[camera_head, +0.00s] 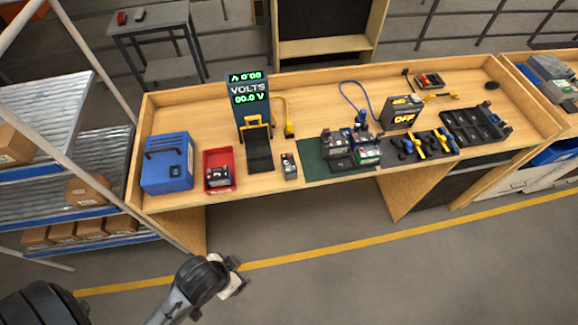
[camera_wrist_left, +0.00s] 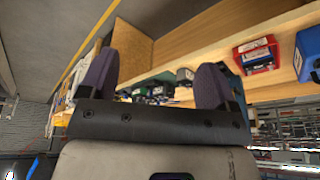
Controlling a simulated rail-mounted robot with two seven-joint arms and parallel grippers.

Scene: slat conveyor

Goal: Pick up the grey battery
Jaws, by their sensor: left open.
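A small grey battery (camera_head: 289,167) with a dark top stands on the wooden bench near its front edge, between a black plate and a green mat. Other batteries (camera_head: 335,146) stand on the green mat, and a dark one (camera_head: 218,177) is in a red tray. My left gripper (camera_head: 236,282) is in front of and below the bench, apart from everything. In the left wrist view, my left gripper (camera_wrist_left: 154,84) is open and empty. The grey battery (camera_wrist_left: 185,74) shows small and distant there, partly near the right-hand finger. My right gripper is not in view.
The red tray (camera_head: 232,158) and blue box (camera_head: 166,163) are left of the grey battery. A volt meter stand (camera_head: 249,95) rises behind. Right are the green mat (camera_head: 312,160) and a black device (camera_head: 402,112). Floor before the bench is clear.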

